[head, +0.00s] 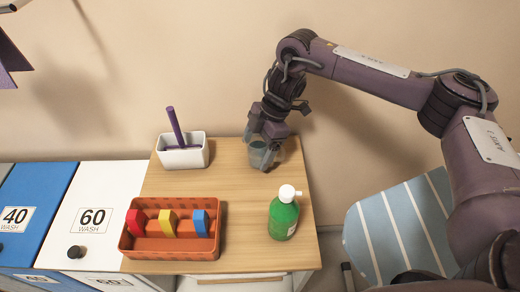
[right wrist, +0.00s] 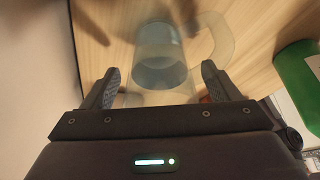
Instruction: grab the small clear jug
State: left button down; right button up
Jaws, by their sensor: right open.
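The small clear jug (head: 258,154) stands at the back of the wooden tabletop, partly hidden by my right gripper (head: 267,132). In the right wrist view, the jug (right wrist: 160,62) is see-through with a handle on its right side. My right gripper (right wrist: 160,85) is open, with one finger on each side of the jug's near part. I cannot tell whether the fingers touch it. My left gripper is not clearly in view; only a purple part of mine shows at the upper left of the head view.
A green bottle with a white cap (head: 284,213) stands right of an orange tray (head: 130,245) holding red, yellow and blue pieces. A white container (head: 196,156) with a purple stick stands left of the jug. A striped ironing board (head: 400,225) is at right.

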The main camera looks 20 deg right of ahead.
jog(key=c, duration=1)
jog(key=shift+c, duration=0.3)
jog(key=shift+r, duration=0.15)
